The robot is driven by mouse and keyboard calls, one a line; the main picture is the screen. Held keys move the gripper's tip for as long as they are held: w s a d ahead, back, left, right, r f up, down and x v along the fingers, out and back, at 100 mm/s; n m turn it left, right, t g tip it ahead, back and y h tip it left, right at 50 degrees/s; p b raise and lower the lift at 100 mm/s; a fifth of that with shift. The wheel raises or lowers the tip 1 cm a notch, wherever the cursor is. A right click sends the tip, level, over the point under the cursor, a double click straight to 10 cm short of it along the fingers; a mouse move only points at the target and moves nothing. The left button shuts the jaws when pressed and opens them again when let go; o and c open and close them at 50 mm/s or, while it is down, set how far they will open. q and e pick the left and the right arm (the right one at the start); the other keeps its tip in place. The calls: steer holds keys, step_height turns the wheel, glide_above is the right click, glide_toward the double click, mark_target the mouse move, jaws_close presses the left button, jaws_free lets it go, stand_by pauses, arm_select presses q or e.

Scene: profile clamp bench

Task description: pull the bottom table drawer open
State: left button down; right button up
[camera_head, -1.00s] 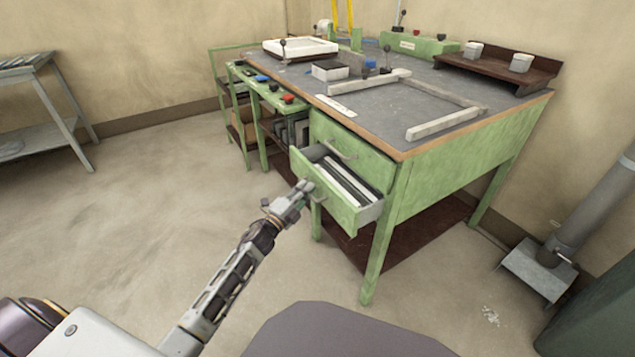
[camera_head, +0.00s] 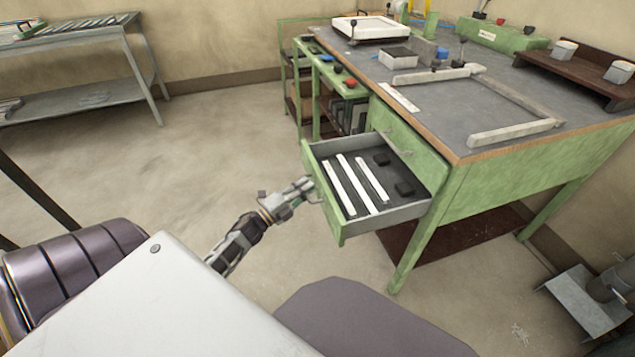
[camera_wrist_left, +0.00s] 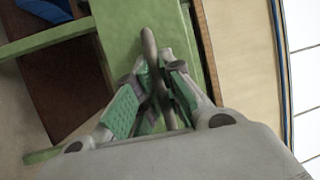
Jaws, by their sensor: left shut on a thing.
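The bottom drawer (camera_head: 338,225) of the green table (camera_head: 545,165) stands well open in the head view. In the left wrist view the curved metal handle (camera_wrist_left: 150,48) runs between the two green-padded fingers (camera_wrist_left: 155,100), against the green drawer front. The upper drawer (camera_head: 410,135) is closed. My right gripper is not in view.
A grey frame (camera_head: 500,100) and a white tray (camera_head: 365,28) lie on the tabletop. A grey metal table (camera_head: 90,75) stands at the back left. The floor left of the drawer (camera_head: 190,140) is clear.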

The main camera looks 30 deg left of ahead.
arm_select(q)
steer(key=shift+s+a+f, duration=0.1)
steer(key=shift+s+a, duration=0.35)
steer(key=shift+s, duration=0.2)
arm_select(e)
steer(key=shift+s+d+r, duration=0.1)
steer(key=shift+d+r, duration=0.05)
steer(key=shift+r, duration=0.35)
arm_select(q)
steer(key=c, duration=1.8)
jaws_free()
steer(key=shift+s, duration=0.15)
steer(key=shift+v, duration=5.85)
